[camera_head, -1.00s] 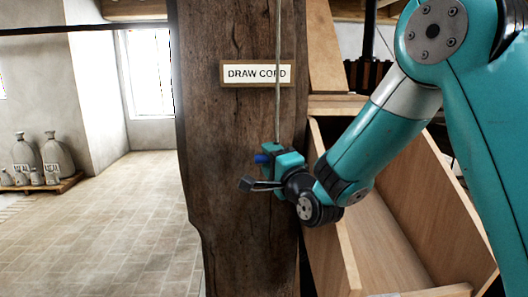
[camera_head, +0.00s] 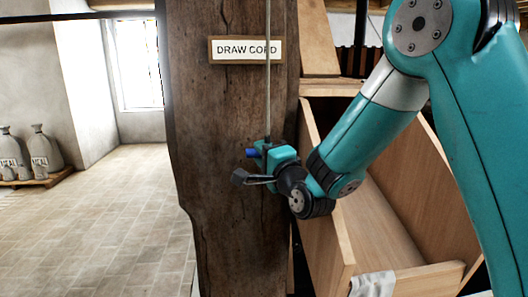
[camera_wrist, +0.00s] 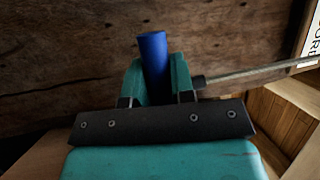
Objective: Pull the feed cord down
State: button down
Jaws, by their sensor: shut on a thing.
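The feed cord (camera_head: 267,90) hangs taut and near vertical in front of a dark wooden post, crossing the "DRAW CORD" sign (camera_head: 232,49). Its lower end reaches my gripper (camera_head: 262,152). A blue cylindrical handle (camera_head: 251,153) pokes out at the jaws. In the wrist view the blue handle (camera_wrist: 153,55) sits between the two teal fingers, and the cord (camera_wrist: 255,73) runs off to the right from a dark fitting beside the right finger. My gripper is shut on the handle, close in front of the post. The handle's inner part is hidden by the fingers.
The dark post (camera_head: 225,180) stands right behind my gripper. A wooden chute or bin (camera_head: 325,215) is close on the right, under my arm, with a pale cloth (camera_head: 372,284) at its front edge. Grey sacks (camera_head: 44,152) stand far left. The tiled floor (camera_head: 110,215) at left is clear.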

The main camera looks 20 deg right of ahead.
notch_tip(320, 180, down, 4)
jog(key=shift+a+r+b, duration=0.1)
jog(key=shift+r+b, duration=0.1)
jog(key=shift+b, duration=0.75)
jog(key=c, duration=1)
grip_release()
jog(key=shift+r, duration=0.1)
